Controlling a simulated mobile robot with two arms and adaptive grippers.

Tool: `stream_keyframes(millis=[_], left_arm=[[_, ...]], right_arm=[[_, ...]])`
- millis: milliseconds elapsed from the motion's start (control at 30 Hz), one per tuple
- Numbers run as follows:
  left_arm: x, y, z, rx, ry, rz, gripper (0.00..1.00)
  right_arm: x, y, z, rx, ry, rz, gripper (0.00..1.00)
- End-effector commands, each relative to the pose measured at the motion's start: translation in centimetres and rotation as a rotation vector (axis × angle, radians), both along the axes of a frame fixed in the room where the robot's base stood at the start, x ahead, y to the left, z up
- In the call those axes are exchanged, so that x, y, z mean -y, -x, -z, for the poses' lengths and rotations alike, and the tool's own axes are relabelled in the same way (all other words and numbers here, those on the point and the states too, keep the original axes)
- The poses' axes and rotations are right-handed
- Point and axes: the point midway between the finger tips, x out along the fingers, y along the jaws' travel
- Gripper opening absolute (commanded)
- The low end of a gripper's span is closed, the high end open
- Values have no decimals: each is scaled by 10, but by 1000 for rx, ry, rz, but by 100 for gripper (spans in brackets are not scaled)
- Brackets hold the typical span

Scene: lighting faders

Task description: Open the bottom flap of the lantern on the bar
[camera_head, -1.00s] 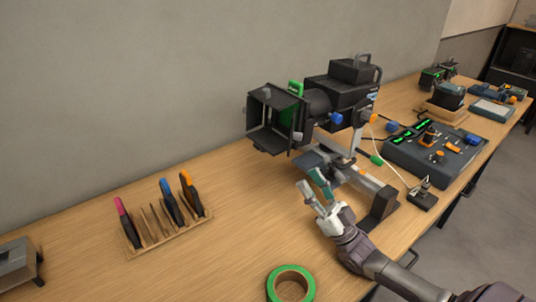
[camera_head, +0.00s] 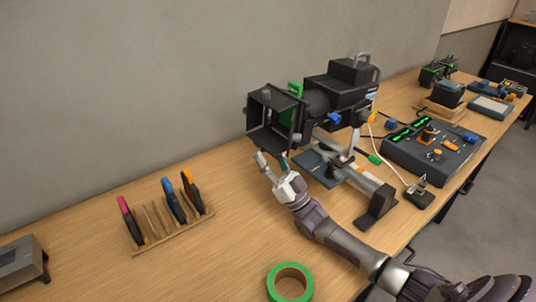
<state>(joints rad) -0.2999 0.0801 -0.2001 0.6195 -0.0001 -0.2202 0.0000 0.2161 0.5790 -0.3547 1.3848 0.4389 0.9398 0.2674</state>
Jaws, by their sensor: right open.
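The black lantern (camera_head: 341,93) is mounted on a stand with a grey bar (camera_head: 358,178) above the wooden table. Its square front frame with flaps faces left. The bottom flap (camera_head: 268,139) shows as a dark panel at the lower edge of that frame. My right gripper (camera_head: 270,163) is open and empty, with its fingertips just below the bottom flap. I cannot tell whether a fingertip touches the flap. My left gripper is not in view.
A wooden rack (camera_head: 170,232) with several coloured-handled items stands at left. A green tape roll (camera_head: 290,284) lies at the front edge. A fader console (camera_head: 432,150) stands to the right of the lantern. The table between rack and lantern is clear.

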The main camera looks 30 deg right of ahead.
Motion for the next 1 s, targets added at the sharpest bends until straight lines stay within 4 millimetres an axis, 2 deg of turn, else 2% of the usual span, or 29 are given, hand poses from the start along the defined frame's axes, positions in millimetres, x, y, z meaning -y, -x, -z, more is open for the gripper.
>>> stream_keyframes(millis=[100, 300, 367, 567, 800, 1000], left_arm=[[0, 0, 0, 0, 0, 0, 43], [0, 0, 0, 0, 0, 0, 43], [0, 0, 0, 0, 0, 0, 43], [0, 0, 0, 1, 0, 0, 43], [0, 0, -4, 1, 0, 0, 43], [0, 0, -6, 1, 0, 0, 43]], right_arm=[[0, 0, 0, 0, 0, 0, 41], [0, 0, 0, 0, 0, 0, 8], [0, 0, 0, 0, 0, 0, 0], [-1, 1, 0, -1, -19, -1, 0], [-7, 2, -10, -31, -231, 0, 0], [-8, 2, -13, -43, -304, 0, 0]])
